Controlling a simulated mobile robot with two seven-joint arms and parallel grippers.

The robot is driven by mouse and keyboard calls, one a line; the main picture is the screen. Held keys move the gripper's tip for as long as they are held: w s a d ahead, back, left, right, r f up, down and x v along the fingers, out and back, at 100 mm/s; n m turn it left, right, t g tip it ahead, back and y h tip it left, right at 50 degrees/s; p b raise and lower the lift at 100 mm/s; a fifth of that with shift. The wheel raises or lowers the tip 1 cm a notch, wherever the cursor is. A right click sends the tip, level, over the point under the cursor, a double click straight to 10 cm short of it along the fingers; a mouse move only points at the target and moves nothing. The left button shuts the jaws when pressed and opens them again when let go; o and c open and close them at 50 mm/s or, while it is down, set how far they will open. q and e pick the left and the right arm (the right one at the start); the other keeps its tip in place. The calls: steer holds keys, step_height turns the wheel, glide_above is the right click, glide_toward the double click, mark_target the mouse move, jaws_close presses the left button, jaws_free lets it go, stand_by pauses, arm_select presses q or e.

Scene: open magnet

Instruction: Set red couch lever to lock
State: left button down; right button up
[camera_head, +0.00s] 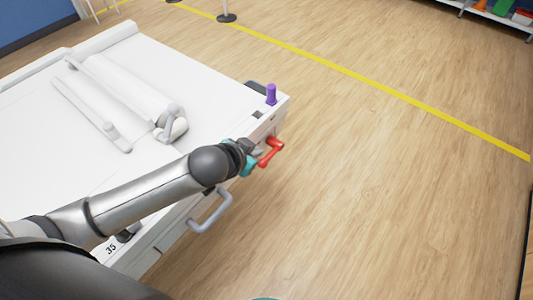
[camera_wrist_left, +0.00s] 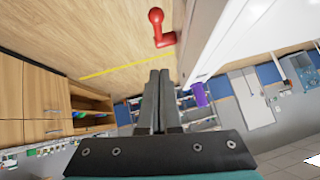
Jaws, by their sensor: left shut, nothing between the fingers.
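The red lever (camera_head: 270,152) sticks out from the end side of the white couch (camera_head: 60,110), near its corner. My left gripper (camera_head: 253,150) is beside the lever in the head view, close to the couch edge; the arm hides part of that side. In the left wrist view the two fingers (camera_wrist_left: 158,100) are together with nothing between them. There the red lever (camera_wrist_left: 160,28) shows beyond the fingertips with a clear gap. Whether they touch cannot be told from the head view.
A purple knob (camera_head: 271,94) stands on the couch corner; it also shows in the left wrist view (camera_wrist_left: 199,94). A grey handle (camera_head: 211,212) juts from the couch side. The wooden floor (camera_head: 380,190) right of the couch is clear. A post base (camera_head: 226,18) stands far back.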

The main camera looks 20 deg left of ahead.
arm_select(q)
steer(key=b, duration=0.4)
glide_toward(271, 153)
steer(key=w, duration=0.1)
steer(key=w+d, duration=0.1)
steer(key=w, duration=0.1)
steer(key=shift+w+d, duration=0.1)
steer(key=shift+w, duration=0.15)
steer(key=f, duration=0.2)
steer(key=f+b, duration=0.1)
steer(key=shift+w+a+f, duration=0.15)
steer(key=shift+w+a, duration=0.1)
steer(key=shift+f, duration=0.4)
